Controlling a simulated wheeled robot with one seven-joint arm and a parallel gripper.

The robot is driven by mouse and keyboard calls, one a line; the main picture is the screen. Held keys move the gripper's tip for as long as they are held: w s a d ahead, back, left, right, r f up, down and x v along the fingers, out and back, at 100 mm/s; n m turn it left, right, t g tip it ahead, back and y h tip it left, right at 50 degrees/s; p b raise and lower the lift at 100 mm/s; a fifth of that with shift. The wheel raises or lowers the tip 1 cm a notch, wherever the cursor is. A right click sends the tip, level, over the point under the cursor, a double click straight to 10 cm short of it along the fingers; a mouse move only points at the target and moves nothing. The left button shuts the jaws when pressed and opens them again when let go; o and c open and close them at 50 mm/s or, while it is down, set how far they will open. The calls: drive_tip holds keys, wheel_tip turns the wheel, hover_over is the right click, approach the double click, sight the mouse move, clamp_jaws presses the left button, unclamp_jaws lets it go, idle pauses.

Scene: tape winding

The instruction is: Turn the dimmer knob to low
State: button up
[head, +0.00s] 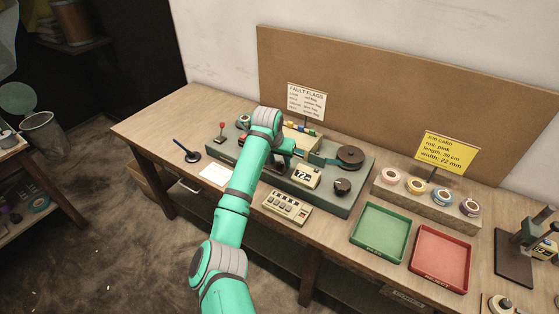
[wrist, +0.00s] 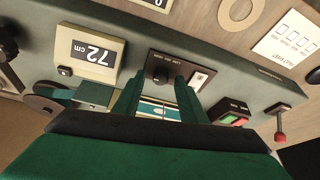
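A small black panel with a round dark knob (wrist: 160,74) and a pale plate on its right sits on the green machine base (wrist: 226,76) in the wrist view. It looks like the dimmer knob, but its markings are too small to read. In the head view my gripper (head: 284,152) is low over the machine's middle.
A display reading 72 cm (wrist: 93,50) stands left of the panel in the wrist view. Red and green buttons (wrist: 234,120) and a red-tipped lever (wrist: 280,137) are on the right. In the head view a green tray (head: 357,248) and red tray (head: 414,270) lie at the right.

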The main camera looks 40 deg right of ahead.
clamp_jaws()
